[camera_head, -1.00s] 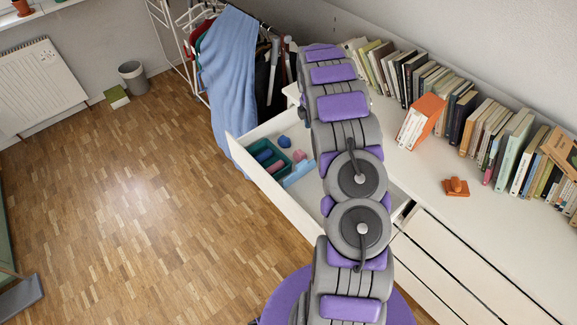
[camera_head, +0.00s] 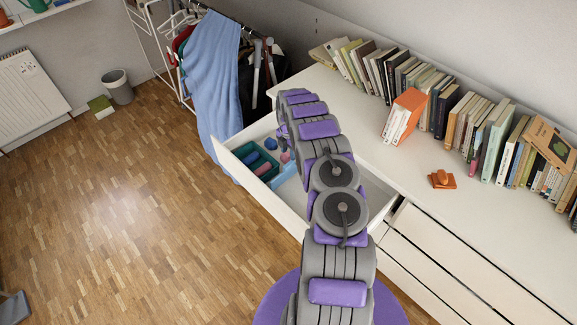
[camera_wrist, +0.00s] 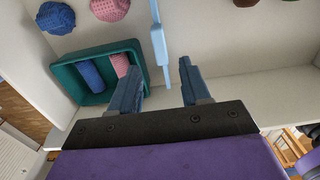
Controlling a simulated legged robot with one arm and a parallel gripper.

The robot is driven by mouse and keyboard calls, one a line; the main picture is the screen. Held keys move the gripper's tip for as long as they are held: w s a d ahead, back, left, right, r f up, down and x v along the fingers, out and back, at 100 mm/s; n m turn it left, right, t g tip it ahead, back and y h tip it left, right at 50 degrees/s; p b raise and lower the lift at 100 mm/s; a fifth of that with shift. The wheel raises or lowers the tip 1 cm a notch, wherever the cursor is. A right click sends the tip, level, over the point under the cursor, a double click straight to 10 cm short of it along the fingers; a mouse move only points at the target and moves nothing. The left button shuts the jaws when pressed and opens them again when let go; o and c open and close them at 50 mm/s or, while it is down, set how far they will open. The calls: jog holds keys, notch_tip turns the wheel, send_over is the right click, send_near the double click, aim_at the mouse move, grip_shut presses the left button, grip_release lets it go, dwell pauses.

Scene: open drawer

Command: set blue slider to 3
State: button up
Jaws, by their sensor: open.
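A light blue bar with a wider block at its end (camera_wrist: 159,42) shows at the top middle of the wrist view; it appears to be the blue slider. In the head view a light blue piece (camera_head: 285,173) lies in the open drawer, partly behind my arm. No number marks are readable. My gripper (camera_wrist: 161,66) is open, its two dark fingers on either side of the block's lower end in the picture. In the head view my gripper is hidden behind my arm.
The open white drawer (camera_head: 258,200) holds a green tray (camera_wrist: 98,99) with a blue and a pink roll. A blue ball (camera_wrist: 56,17) and a pink ball (camera_wrist: 110,8) lie beside the tray. Books and an orange object (camera_head: 442,180) stand on the dresser top (camera_head: 390,185).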

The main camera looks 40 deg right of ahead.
aim_at(289, 163)
notch_tip(289, 163, down, 9)
jog(key=shift+b, duration=0.85)
grip_shut()
